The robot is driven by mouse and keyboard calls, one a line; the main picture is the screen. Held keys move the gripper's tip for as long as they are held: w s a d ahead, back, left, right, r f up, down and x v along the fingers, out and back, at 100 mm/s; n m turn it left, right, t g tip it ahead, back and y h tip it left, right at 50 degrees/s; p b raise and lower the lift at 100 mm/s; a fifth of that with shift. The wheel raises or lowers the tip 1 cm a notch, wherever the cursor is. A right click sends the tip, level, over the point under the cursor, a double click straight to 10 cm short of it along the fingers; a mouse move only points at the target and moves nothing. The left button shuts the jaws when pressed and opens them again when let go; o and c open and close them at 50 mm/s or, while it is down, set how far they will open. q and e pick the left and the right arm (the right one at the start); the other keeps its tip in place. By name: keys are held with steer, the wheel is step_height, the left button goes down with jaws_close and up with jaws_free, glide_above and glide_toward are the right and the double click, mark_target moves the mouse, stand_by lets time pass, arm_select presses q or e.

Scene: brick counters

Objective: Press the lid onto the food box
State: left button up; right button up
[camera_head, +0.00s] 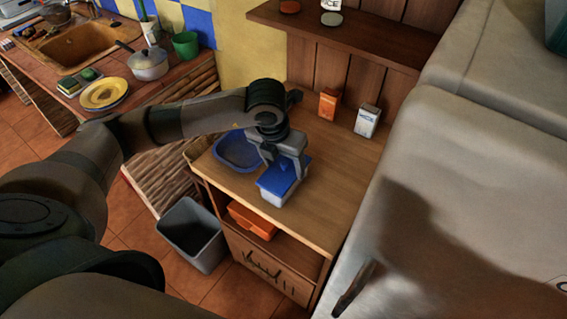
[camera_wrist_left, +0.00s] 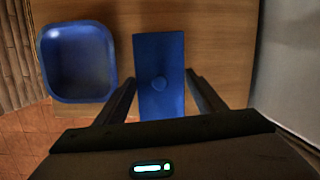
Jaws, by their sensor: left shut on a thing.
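The food box (camera_head: 272,195) is a pale box near the front left of the wooden counter. The blue rectangular lid (camera_head: 272,182) with a small round knob is at its top; I cannot tell whether it is fully seated. In the left wrist view the lid (camera_wrist_left: 158,50) lies lengthwise between the fingers and hides the box beneath. My left gripper (camera_head: 286,168) is above the box, shut on the lid, with one finger on each side. My right gripper is not in view.
A blue dish (camera_head: 234,153) stands just left of the box. An orange carton (camera_head: 328,104) and a white carton (camera_head: 367,121) stand at the back. A fridge (camera_head: 440,210) closes off the right. The counter's right part is clear. A grey bin (camera_head: 193,236) is on the floor.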

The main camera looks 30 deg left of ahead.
arm_select(q)
steer(key=shift+f+b, duration=0.15)
steer(key=shift+b, duration=0.95)
stand_by(2.2)
stand_by(0.4)
steer(key=o, duration=1.6)
steer(key=shift+c, duration=0.2)
steer(key=shift+w+p+v, duration=0.25)
steer(key=shift+p+v, duration=0.3)
steer(key=shift+v, duration=0.6)
steer(key=shift+w+p+v, duration=0.25)
steer(key=shift+p+v, duration=0.25)
steer(key=shift+v, duration=0.6)
steer(key=shift+w+p+v, duration=0.25)
steer(key=shift+p+v, duration=0.3)
steer(key=shift+v, duration=0.6)
steer(key=shift+d, duration=0.1)
jaws_close()
